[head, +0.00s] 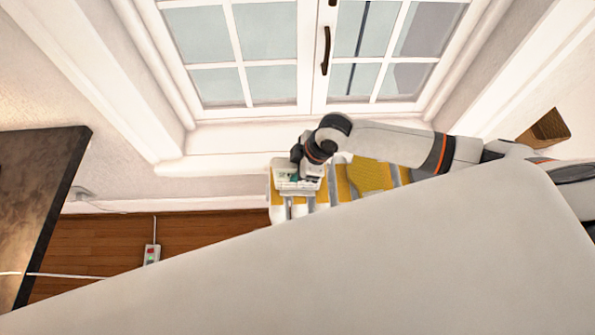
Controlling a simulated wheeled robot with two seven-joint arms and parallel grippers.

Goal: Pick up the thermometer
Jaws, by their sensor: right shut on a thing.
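My right gripper (299,177) is beside the window sill, over the left end of a yellow and white slatted piece of furniture (342,185). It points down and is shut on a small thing. A bit of dark green, likely the thermometer (290,177), shows at the fingers; most of it is hidden by the gripper, and its shape is too small to tell. My left gripper is not in view.
A large pale surface (380,265) fills the lower right and hides what is below. A window (300,60) with a sill is behind my arm. A dark table (35,190) stands at left. A power strip (151,254) lies on the wooden floor. A brown box (547,128) is at right.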

